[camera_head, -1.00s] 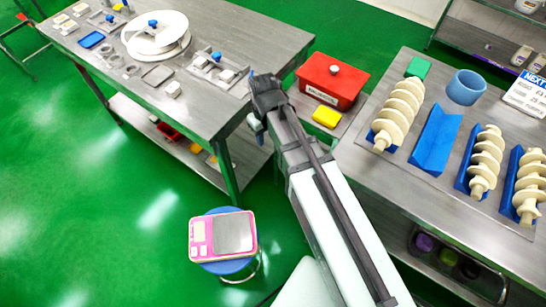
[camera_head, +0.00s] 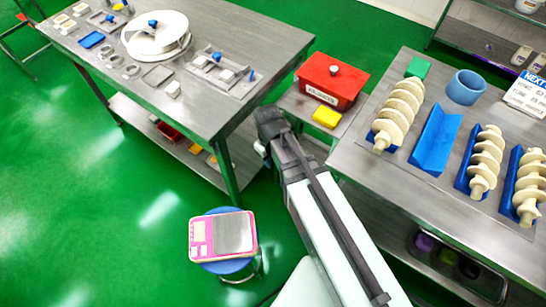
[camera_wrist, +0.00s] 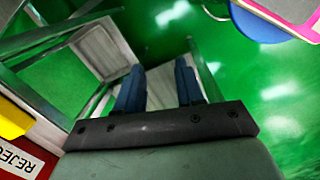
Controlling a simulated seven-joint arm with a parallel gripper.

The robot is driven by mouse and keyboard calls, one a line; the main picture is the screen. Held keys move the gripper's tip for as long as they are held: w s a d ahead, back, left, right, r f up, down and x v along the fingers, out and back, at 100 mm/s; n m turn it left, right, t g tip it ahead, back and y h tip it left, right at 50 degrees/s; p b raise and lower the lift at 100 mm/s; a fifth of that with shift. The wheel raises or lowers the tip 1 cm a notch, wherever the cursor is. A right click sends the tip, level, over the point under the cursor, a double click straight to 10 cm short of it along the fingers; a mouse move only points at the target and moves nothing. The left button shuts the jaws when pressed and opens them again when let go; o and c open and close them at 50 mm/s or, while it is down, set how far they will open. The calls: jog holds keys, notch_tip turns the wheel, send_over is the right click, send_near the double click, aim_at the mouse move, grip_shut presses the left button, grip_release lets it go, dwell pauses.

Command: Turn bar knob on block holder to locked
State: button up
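The block holder (camera_head: 208,73) is a grey plate with white blocks, lying near the right end of the left table. A blue round knob (camera_head: 217,56) stands at its back. A small upright blue piece (camera_head: 251,74) at its right end looks like the bar knob; its exact setting is too small to tell. My gripper (camera_wrist: 157,72) shows two blue fingers apart with nothing between them in the wrist view. In the head view my gripper (camera_head: 262,149) is small, beside and below the left table's right edge, well apart from the holder. The holder is not clearly visible in the wrist view.
A red box (camera_head: 330,82) and a yellow block (camera_head: 327,117) stand on a small table right of my arm. A pink scale (camera_head: 222,236) rests on a blue stool. Green floor lies open at the left.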

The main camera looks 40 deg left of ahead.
aim_at(252, 76)
jog(key=shift+o, duration=0.2)
